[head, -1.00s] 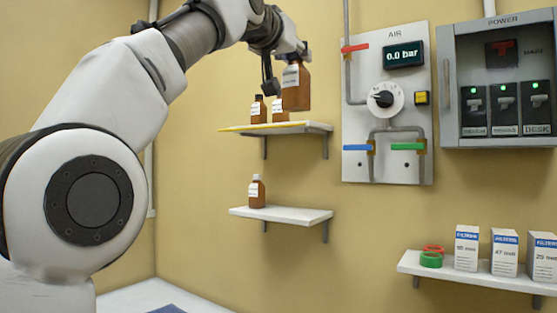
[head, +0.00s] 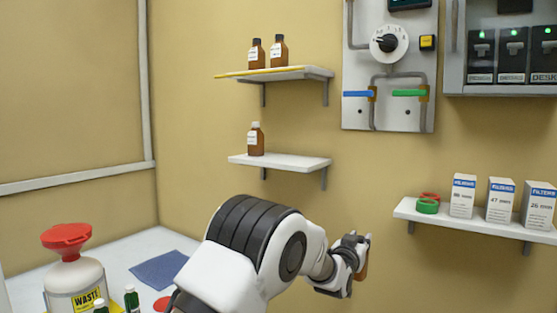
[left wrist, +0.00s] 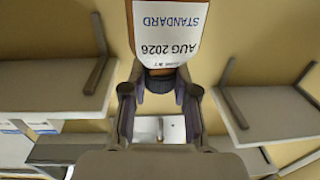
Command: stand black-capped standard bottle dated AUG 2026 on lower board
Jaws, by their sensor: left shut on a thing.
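My left gripper (head: 352,252) is shut on a brown bottle (head: 363,264), below and right of the lower board (head: 300,163) in the head view. The left wrist view shows the bottle (left wrist: 130,40) close up, with its white label reading STANDARD and AUG 2026, upside down in the picture. Its black cap (left wrist: 158,84) is between the fingers (left wrist: 160,100). In the head view most of the bottle is hidden behind the gripper. The lower board carries one white-capped brown bottle (head: 256,140) at its left part; its right part is bare. My right gripper is not in view.
The upper board (head: 310,73) holds two black-capped brown bottles (head: 267,54), above the lower board. A shelf (head: 470,220) at right holds filter boxes (head: 502,200) and coloured rings (head: 428,206). A waste jug (head: 75,275) stands on the bench at lower left.

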